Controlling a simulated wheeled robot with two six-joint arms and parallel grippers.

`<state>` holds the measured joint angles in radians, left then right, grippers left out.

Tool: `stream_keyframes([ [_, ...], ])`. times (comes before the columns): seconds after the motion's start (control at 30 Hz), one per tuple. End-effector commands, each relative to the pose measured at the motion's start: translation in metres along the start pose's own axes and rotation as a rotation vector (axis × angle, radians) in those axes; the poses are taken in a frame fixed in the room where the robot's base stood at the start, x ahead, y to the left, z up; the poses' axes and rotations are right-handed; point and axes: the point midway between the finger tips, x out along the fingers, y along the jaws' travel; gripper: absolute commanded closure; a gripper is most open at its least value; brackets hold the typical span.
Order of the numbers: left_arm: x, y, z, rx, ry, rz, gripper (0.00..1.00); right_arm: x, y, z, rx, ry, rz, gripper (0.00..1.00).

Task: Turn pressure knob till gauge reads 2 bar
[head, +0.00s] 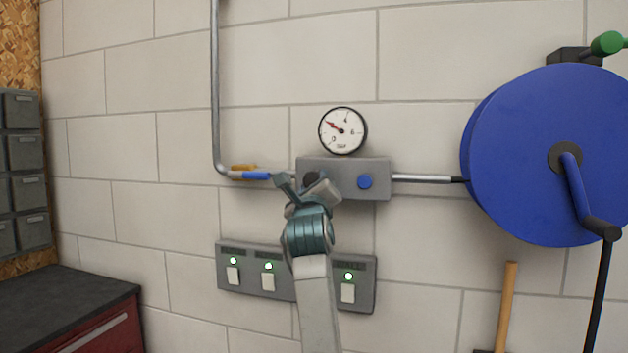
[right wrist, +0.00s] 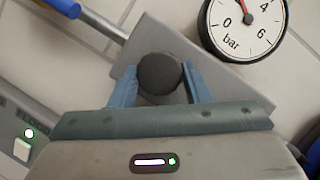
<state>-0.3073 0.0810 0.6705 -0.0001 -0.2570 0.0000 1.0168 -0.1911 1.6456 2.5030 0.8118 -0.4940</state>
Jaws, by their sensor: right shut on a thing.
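The pressure knob (right wrist: 160,74) is a round black knob on the grey regulator box (head: 376,168), which is fixed to the wall. My right gripper (head: 304,186) is shut on the knob, with one blue-grey finger on each side of it in the right wrist view (right wrist: 160,82). In the head view the gripper partly covers the knob (head: 311,178). The round white gauge (head: 343,131) sits on top of the box. Its red needle points up and left, between the 0 and the 4, about where a 2 would be. My left gripper is out of view.
A blue button (head: 365,182) is on the box, right of the knob. A pipe with a blue-handled end (head: 256,175) comes in from the left. A switch panel (head: 355,265) is below. A large blue hose reel (head: 525,150) stands out at the right.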

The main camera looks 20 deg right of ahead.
Motion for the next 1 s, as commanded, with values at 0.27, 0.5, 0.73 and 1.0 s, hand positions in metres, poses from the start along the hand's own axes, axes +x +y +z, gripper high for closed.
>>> stream_keyframes([
  [0.27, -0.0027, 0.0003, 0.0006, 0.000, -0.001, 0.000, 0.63, -0.0001, -0.0002, 0.0000, -0.018, 0.000, 0.007, 0.80],
  [0.5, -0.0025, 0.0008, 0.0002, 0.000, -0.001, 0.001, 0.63, -0.0001, 0.0000, -0.0002, -0.018, 0.000, 0.007, 0.80],
  [0.73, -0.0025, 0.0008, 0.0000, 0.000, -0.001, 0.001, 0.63, -0.0001, 0.0001, -0.0002, -0.017, 0.001, 0.008, 0.35],
  [1.0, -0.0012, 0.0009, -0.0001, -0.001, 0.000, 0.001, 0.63, -0.0026, 0.0006, -0.0004, -0.016, 0.000, 0.008, 0.35],
])
